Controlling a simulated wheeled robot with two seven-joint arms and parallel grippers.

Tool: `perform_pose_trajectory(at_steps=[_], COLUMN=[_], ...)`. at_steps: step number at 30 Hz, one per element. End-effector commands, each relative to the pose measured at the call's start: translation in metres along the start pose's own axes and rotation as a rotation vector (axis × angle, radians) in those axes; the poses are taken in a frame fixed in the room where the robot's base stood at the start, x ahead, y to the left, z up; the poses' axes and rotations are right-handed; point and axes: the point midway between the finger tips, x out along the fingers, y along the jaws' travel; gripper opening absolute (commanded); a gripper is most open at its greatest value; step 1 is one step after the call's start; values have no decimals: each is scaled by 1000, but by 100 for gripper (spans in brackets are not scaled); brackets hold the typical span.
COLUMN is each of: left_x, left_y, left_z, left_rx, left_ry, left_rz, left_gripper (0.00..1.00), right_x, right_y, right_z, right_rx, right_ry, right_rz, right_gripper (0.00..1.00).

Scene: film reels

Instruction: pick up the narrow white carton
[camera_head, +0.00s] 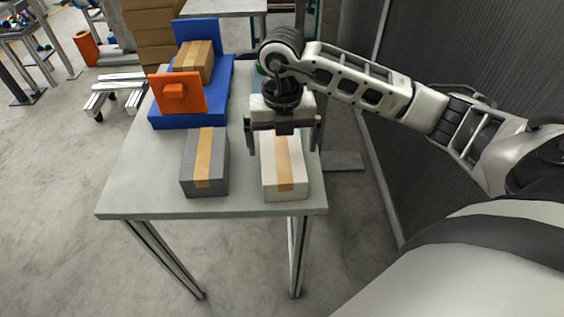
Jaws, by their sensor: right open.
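The narrow white carton (269,179) has a tan tape strip along its top and lies near the front right corner of the table. My right gripper (283,148) is open, with its fingers pointing down over the far part of the carton, one on each side. The gripper hides the carton's far end. I cannot tell whether the fingers touch it. My left gripper is not in view.
A grey carton (191,164) with tape lies left of the white one, with a gap between. Behind it stands a blue fixture (184,121) with an orange block (176,93) and a brown carton (194,60). The table (245,206) ends close in front of the white carton. A dark ribbed wall (430,60) stands at right.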

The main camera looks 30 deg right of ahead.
Motion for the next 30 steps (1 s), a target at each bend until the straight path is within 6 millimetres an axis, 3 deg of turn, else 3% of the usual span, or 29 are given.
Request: perform_pose_trajectory(at_steps=[5,14,23,28,30], left_x=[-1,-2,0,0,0], left_y=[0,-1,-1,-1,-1], left_z=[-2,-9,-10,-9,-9], left_rx=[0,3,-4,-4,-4], left_ry=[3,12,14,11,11], left_rz=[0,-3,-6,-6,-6], left_gripper=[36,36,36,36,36], right_x=[11,53,57,57,56], right_y=[0,0,0,0,0], right_z=[0,3,3,3,3], right_rx=[-2,-1,-3,-3,-3], right_ry=[2,2,0,0,-2], right_rz=[0,0,1,1,3], right_gripper=[100,100,100,53,48])
